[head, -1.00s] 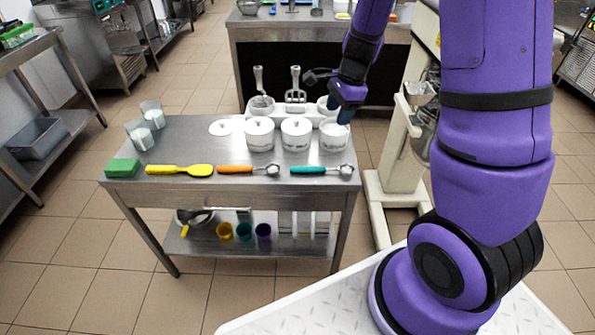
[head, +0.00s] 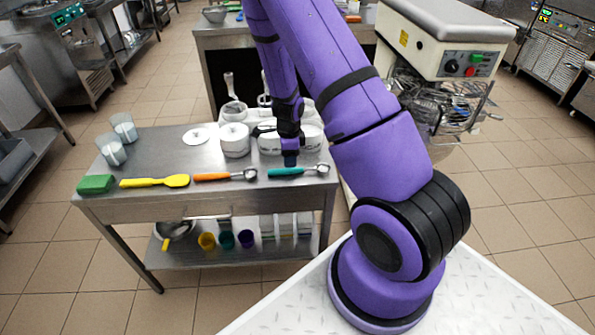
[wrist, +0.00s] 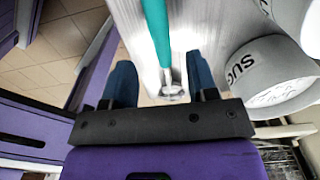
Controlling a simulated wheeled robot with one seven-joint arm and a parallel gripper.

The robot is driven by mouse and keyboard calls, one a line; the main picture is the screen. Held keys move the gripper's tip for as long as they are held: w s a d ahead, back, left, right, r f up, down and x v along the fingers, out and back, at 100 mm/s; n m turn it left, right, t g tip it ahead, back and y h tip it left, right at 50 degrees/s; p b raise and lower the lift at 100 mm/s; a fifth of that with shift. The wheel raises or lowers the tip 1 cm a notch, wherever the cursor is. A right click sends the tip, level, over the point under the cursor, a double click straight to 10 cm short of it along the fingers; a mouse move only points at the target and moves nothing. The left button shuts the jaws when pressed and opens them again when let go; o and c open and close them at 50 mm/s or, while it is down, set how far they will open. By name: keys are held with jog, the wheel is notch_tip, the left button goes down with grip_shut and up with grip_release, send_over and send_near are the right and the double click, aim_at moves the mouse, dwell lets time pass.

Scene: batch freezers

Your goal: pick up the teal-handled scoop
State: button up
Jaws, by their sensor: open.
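The teal-handled scoop (head: 298,171) lies on the steel table near its front right edge, with its metal bowl to the right. In the wrist view the teal handle (wrist: 156,28) runs from the top edge down to a metal neck. My gripper (head: 290,160) is above the scoop, pointing down, next to the white canisters. In the wrist view its blue fingers (wrist: 160,65) are apart, one on each side of the scoop's line, with nothing held. The height left between the fingertips and scoop is hard to tell.
A lidded white canister (head: 235,140) stands behind the tools; one with "SUG" lettering (wrist: 262,72) is close to my right finger. An orange-handled scoop (head: 222,176), yellow spatula (head: 155,181) and green sponge (head: 96,184) lie to the left along the front edge.

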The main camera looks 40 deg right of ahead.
aim_at(298, 170)
jog(key=shift+w+a+f, duration=0.1)
jog(key=shift+w+f, duration=0.05)
jog(key=shift+f, duration=2.8)
grip_shut()
